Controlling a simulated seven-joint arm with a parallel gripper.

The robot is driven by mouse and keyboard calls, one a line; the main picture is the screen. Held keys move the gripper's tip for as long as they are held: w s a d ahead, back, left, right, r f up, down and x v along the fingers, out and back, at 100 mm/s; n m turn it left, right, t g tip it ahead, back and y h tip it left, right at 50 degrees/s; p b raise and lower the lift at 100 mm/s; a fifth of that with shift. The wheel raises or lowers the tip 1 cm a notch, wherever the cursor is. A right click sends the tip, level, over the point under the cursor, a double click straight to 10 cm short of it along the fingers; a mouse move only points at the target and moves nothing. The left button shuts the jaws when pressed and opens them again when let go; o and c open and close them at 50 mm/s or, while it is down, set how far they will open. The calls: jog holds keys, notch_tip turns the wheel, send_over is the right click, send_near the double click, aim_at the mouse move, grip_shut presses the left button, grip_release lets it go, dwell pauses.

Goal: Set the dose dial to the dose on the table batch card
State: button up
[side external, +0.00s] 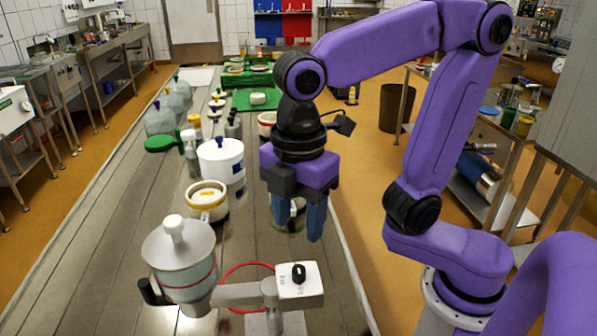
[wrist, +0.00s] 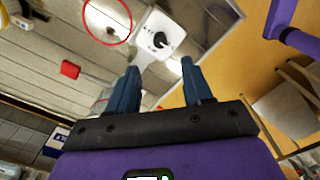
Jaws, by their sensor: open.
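The dose dial is a black knob (side external: 299,272) on a white box (side external: 312,290) at the end of a grey arm, near the front of the table. Small marks ring the knob but are too small to read. The knob also shows in the wrist view (wrist: 160,40), beyond the fingertips. My gripper (side external: 299,230) is open and empty, above and behind the dial, with blue fingers pointing down; it also shows in the wrist view (wrist: 158,70). I cannot make out a readable batch card in either view.
A metal hopper (side external: 178,246) with a white-knobbed lid stands left of the dial, with a red ring (side external: 247,266) between. A yellow-labelled pot (side external: 207,204) and a white pot (side external: 220,160) stand behind it. Jars and a green mat (side external: 257,99) fill the far table.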

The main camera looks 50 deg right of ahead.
notch_tip(320, 180, up, 7)
dwell(0.3)
jog(key=shift+r, duration=0.1)
jog(key=s+d+f+m, duration=0.2)
jog(key=s+d+f, duration=0.2)
jog(key=d+f, duration=0.2)
jog(key=s+d+f+m, duration=0.3)
jog(key=d+f, duration=0.4)
jog(key=f, duration=0.3)
jog(key=shift+s+d+m, duration=0.25)
jog(key=shift+s+m, duration=0.05)
jog(key=shift+s, duration=0.25)
